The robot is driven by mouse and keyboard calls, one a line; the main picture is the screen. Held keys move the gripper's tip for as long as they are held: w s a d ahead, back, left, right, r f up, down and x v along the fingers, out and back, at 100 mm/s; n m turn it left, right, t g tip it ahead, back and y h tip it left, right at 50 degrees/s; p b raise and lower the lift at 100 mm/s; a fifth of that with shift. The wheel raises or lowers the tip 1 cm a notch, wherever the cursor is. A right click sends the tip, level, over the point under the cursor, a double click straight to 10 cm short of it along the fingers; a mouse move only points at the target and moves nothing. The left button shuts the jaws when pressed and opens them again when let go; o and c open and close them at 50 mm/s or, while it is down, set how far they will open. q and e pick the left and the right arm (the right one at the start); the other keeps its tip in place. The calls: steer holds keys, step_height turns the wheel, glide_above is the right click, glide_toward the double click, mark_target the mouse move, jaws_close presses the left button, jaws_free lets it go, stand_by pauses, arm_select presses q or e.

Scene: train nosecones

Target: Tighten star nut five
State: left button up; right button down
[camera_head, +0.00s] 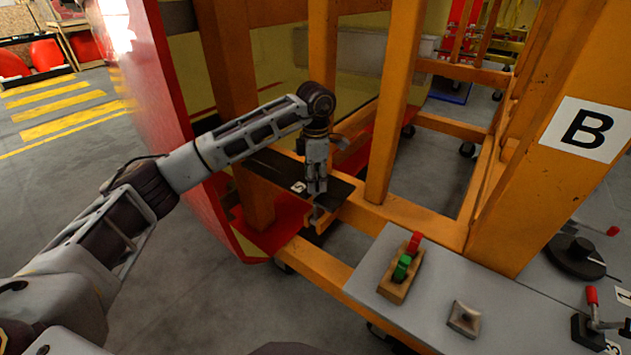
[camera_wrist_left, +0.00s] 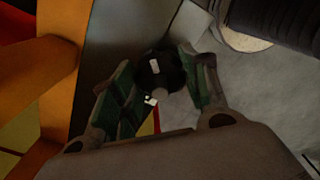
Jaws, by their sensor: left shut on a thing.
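My left gripper (camera_head: 317,189) points down over a dark plate (camera_head: 268,164) fixed on the orange frame. A small white label (camera_head: 299,187), apparently a 5, lies on the plate just left of the fingers. In the left wrist view, a dark round star nut (camera_wrist_left: 162,72) with small white marks sits between the two green-padded fingers, which are shut on it. The fingers hide the nut in the head view, and its thread cannot be seen. My right gripper is in neither view.
Orange posts (camera_head: 393,100) stand right behind my left gripper, and a red panel (camera_head: 150,100) is left of it. At the lower right, a grey table (camera_head: 430,325) carries a wooden block (camera_head: 393,289) with green and red parts. Open floor (camera_head: 80,200) is on the left.

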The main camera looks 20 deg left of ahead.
arm_select(q)
steer(key=shift+m, duration=0.4)
steer(key=m+b, duration=0.1)
steer(key=m, duration=0.3)
steer(key=shift+b, duration=0.35)
steer(key=shift+m, duration=0.9)
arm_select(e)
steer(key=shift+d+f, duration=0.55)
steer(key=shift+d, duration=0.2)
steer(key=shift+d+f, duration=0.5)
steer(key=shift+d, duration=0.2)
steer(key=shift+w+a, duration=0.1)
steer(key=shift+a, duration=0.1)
